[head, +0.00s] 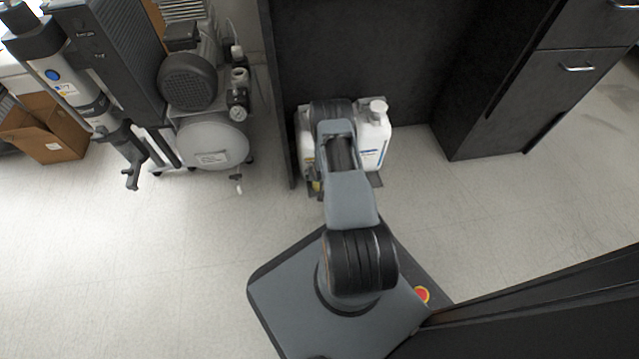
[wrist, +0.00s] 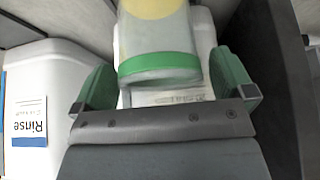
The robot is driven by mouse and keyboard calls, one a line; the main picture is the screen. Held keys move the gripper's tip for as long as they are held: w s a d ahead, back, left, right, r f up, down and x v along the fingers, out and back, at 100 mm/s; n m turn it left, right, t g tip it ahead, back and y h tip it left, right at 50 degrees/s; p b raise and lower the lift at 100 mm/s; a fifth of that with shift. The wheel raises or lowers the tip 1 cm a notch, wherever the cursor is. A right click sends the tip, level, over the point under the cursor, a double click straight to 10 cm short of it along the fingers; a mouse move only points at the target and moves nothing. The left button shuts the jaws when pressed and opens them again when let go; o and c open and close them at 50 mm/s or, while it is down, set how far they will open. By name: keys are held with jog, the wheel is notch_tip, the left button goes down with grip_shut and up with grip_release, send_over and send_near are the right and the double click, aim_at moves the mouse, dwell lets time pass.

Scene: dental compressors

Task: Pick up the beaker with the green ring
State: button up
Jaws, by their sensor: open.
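The beaker with the green ring (wrist: 158,64) shows at the top middle of the wrist view. It is a pale, see-through cylinder with a green band near its closer end and yellow higher up. The top edge of the picture cuts it off. My gripper (wrist: 165,78) is open, with one green finger to the left of the beaker and one to the right. Gaps show between the beaker and both fingers, and nothing is held. In the head view my arm hides the gripper, and I cannot make out the beaker there.
A white container labelled "Rinse" (wrist: 35,95) stands left of my gripper in the wrist view. A white jug (head: 374,135) stands beside my arm against the black cabinet (head: 375,55). A compressor (head: 205,140) and a cardboard box (head: 50,130) are at left. The floor at lower left is clear.

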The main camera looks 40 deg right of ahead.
jog(key=shift+c, duration=0.3)
jog(key=c, duration=1.2)
jog(key=shift+r, duration=0.1)
jog(key=shift+c, duration=0.2)
